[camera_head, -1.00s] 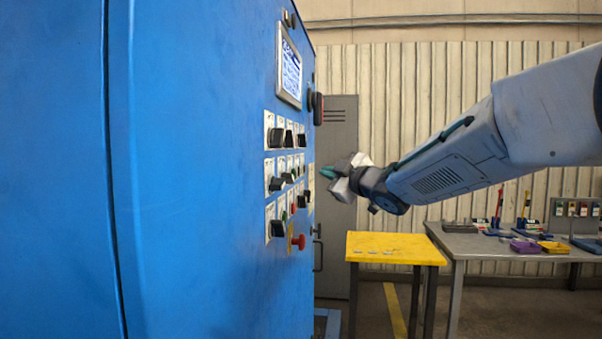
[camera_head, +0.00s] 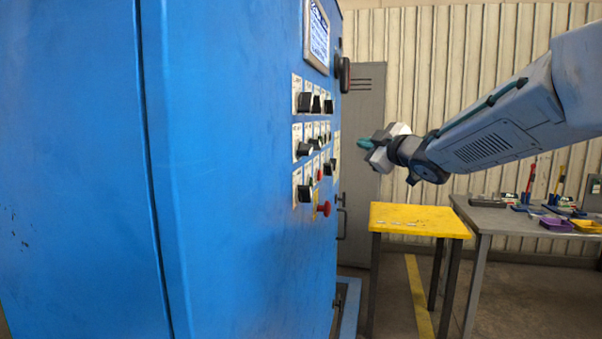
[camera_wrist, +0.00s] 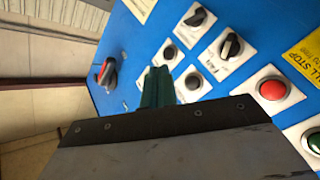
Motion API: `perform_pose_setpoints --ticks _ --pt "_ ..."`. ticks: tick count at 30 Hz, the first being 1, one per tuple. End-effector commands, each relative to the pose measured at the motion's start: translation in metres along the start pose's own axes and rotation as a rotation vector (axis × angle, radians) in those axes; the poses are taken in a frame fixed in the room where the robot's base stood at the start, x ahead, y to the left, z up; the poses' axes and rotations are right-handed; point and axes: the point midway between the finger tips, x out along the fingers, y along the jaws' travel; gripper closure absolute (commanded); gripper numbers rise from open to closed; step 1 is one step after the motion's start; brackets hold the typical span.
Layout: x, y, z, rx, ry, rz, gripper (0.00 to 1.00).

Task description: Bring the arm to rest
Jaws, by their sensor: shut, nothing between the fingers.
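My gripper (camera_head: 368,145) is stretched out in front of the control face of a blue cabinet (camera_head: 240,170), at the right of it in the head view. Its green fingertips are together with nothing between them. In the wrist view the shut green fingers (camera_wrist: 157,88) point toward the panel's knobs and buttons. A gap shows between the fingertips and the panel in the head view. My arm comes in from the right edge, reaching left and slightly down.
The panel carries rows of black knobs (camera_head: 305,102), a red button (camera_head: 324,208) and a screen (camera_head: 318,38). A yellow table (camera_head: 420,220) stands below my arm. A grey workbench (camera_head: 500,217) with trays and tools is at the right. A grey door (camera_head: 362,110) is behind.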

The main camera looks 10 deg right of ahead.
Motion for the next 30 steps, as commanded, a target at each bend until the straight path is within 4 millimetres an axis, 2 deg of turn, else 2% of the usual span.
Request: perform_pose_setpoints --ticks 2,5,9,14,18,22,26,30 --pt "-0.003 -0.003 0.024 0.033 -0.103 0.006 1.0" --pt "-0.018 -0.015 0.067 0.108 -0.296 0.014 1.0" --pt "-0.065 -0.036 0.11 0.232 -0.575 0.022 1.0" --pt "-0.138 -0.073 0.136 0.384 -0.874 0.001 1.0" --pt "-0.211 -0.116 0.139 0.524 -1.111 -0.05 1.0" --pt "-0.277 -0.158 0.128 0.643 -1.297 -0.123 1.0" --pt "-0.34 -0.2 0.107 0.754 -1.451 -0.214 1.0" --pt "-0.403 -0.242 0.078 0.857 -1.57 -0.328 1.0"
